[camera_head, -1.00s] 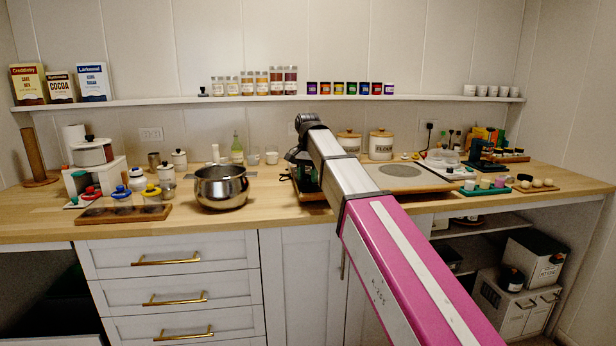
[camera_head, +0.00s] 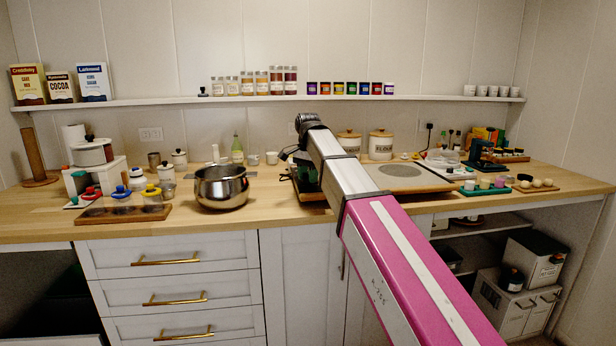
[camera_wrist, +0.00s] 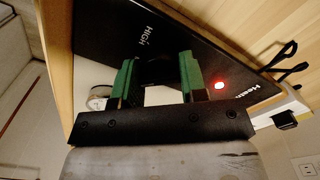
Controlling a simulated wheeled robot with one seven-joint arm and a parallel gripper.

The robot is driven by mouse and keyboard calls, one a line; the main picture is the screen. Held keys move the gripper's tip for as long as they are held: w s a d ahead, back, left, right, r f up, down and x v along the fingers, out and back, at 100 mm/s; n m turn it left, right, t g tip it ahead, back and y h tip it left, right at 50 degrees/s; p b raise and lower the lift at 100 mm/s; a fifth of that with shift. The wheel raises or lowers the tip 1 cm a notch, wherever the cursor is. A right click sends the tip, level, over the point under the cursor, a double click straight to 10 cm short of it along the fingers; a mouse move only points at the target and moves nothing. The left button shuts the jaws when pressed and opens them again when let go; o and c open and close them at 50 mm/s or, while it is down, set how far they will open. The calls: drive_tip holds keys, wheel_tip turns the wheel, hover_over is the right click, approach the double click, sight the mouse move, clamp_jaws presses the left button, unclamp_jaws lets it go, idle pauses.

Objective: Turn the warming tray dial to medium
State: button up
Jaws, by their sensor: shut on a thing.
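The warming tray (camera_head: 400,171) sits on the counter, with a pale top plate. In the wrist view its black control panel (camera_wrist: 105,40) carries the word HIGH, a lit red light (camera_wrist: 219,86) and part of a brand name. The dark dial (camera_wrist: 158,73) is between my gripper's green fingers and is hard to tell from the black panel. My gripper (camera_wrist: 158,76) is shut on the dial. In the head view my arm partly hides the tray's left end, and the dial cannot be made out. The dial's pointer and the medium mark are not readable.
Two canisters (camera_head: 381,145) stand behind the tray. A green tray of small items (camera_head: 484,188) is to the right. Cables (camera_wrist: 285,58) run beside the panel.

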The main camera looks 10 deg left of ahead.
drive_tip(key=o, duration=0.9)
drive_tip(key=shift+o, duration=0.2)
wheel_tip(320, 180, up, 9)
drive_tip(key=shift+r, duration=0.95)
